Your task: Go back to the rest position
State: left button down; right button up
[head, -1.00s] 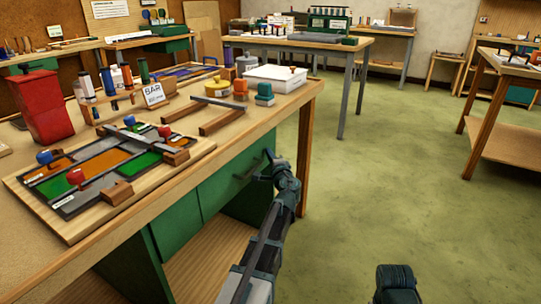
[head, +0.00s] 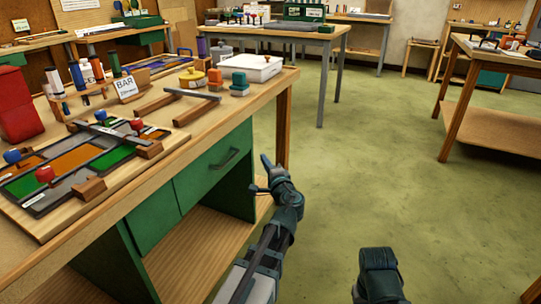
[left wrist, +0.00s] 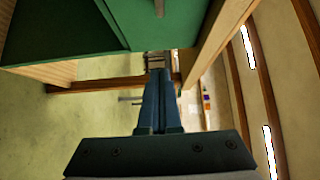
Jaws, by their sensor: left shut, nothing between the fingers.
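My left gripper (head: 262,174) is shut and empty beside the front of the wooden workbench (head: 262,92), below and to the right of the green drawer's handle (head: 226,159), seemingly apart from it. In the left wrist view its two dark fingers (left wrist: 160,75) lie together with nothing between them. The leaded panel (head: 85,165) lies on its wooden board on the bench top, with orange, green and grey panes and a metal bar across it. A dark link of my right arm (head: 378,272) shows at the bottom; the right gripper is out of view.
The green drawer front (head: 213,170) and the bench leg (head: 284,125) are close to my left arm. A white tray (head: 250,68) stands at the bench's far end. Open green floor (head: 370,170) lies to the right, with another table (head: 505,105) beyond.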

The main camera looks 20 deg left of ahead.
pick_arm(q)
jog(key=s+d+f+n+g+h, duration=0.3)
jog(key=s+d+f+g+h, duration=0.3)
jog(key=s+d+f, duration=0.6)
jog(key=s+d+f+n+g+h, duration=0.2)
jog(key=s+d+f+g+h, duration=0.45)
jog(key=s+d, duration=0.75)
notch_tip(320, 180, up, 35)
jog(key=d+y+p, duration=0.1)
jog(key=p, duration=3.7)
jog(key=shift+w+d+n+g, duration=0.15)
jog(key=shift+d+n+g, duration=0.15)
jog(key=shift+g, duration=0.15)
jog(key=shift+y, duration=0.25)
